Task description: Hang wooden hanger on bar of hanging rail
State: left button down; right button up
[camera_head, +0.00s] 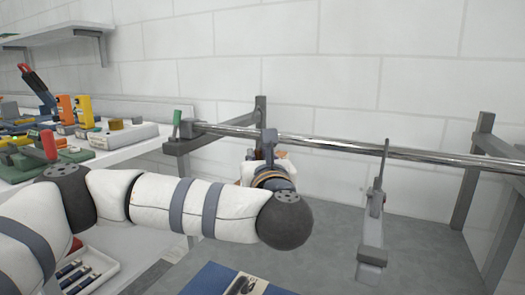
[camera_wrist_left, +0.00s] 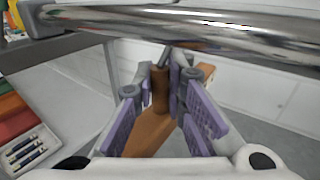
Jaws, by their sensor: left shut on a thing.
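My left gripper (camera_wrist_left: 163,92) is shut on the brown wooden hanger (camera_wrist_left: 150,135) in the left wrist view, with purple finger pads on either side of its neck. The hanger's thin grey hook (camera_wrist_left: 166,56) points up toward the shiny metal bar (camera_wrist_left: 200,24). I cannot tell whether the hook touches the bar. In the head view the left gripper (camera_head: 268,150) is just below the bar (camera_head: 330,145), mostly hidden behind my own wrist. Only a small brown bit of the hanger (camera_head: 281,154) may show there. My right gripper is not in view.
Grey frame posts (camera_head: 260,115) and brackets hold the bar's ends. A cluttered white bench (camera_head: 110,160) with tools is at the left. A blue box (camera_head: 225,282) lies below. The grey surface beneath is mostly clear.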

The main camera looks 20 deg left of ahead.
pick_arm(q)
jog(key=shift+s+r+p, duration=0.2)
jog(key=shift+s+p, duration=0.1)
jog(key=shift+s, duration=0.65)
jog(key=shift+f+b, duration=0.4)
jog(key=shift+f, duration=0.4)
jog(key=shift+f+b, duration=0.4)
jog(key=shift+f, duration=0.4)
jog(key=c, duration=1.6)
grip_release()
jog(key=shift+o, duration=0.2)
